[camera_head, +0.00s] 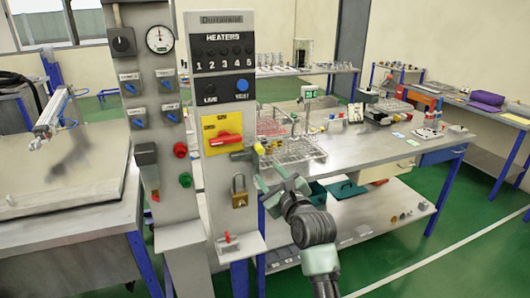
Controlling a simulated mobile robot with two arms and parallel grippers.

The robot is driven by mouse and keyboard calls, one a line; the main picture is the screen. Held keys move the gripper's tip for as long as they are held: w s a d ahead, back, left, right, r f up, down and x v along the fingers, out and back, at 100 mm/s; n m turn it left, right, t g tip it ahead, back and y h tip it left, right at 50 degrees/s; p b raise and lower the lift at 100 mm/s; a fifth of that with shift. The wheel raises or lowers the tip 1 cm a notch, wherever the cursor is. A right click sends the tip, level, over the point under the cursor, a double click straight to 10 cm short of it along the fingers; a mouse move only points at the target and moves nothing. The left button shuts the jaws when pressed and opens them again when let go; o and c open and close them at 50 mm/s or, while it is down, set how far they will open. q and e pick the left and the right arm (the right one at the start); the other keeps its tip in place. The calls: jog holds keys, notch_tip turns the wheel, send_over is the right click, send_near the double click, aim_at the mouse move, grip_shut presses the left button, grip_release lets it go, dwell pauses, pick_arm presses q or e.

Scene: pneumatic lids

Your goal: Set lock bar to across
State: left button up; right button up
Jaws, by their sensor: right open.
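The panel (215,110) is a tall grey upright board with a row of heater numbers. A short olive-grey bar with a yellow end, which looks like the lock bar (241,154), sticks out at the panel's right edge. It sits beside a yellow plate with a red handle (227,139). A brass padlock (239,195) hangs below it. My right gripper (269,177) is open, just below and right of the bar's yellow end. I cannot tell whether it touches the bar. My left gripper is not in view.
A second grey panel (145,100) with a gauge and blue-handled switches stands close on the left. A small red switch (227,237) is low on the panel. Behind my right arm is a workbench (375,150) with wire racks. Green floor is free at the right.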

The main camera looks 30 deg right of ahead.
aim_at(261, 152)
jog(key=shift+m+t, duration=0.3)
jog(key=shift+m, duration=0.3)
jog(key=w+r, duration=0.1)
jog(key=w, duration=0.1)
jog(key=w+d+r+p, duration=0.1)
jog(key=w, duration=0.1)
jog(key=w+d+r+p, duration=0.1)
jog(key=w, duration=0.1)
jog(key=shift+w+d, duration=0.1)
jog(key=shift+w, duration=0.25)
grip_shut()
dwell(0.7)
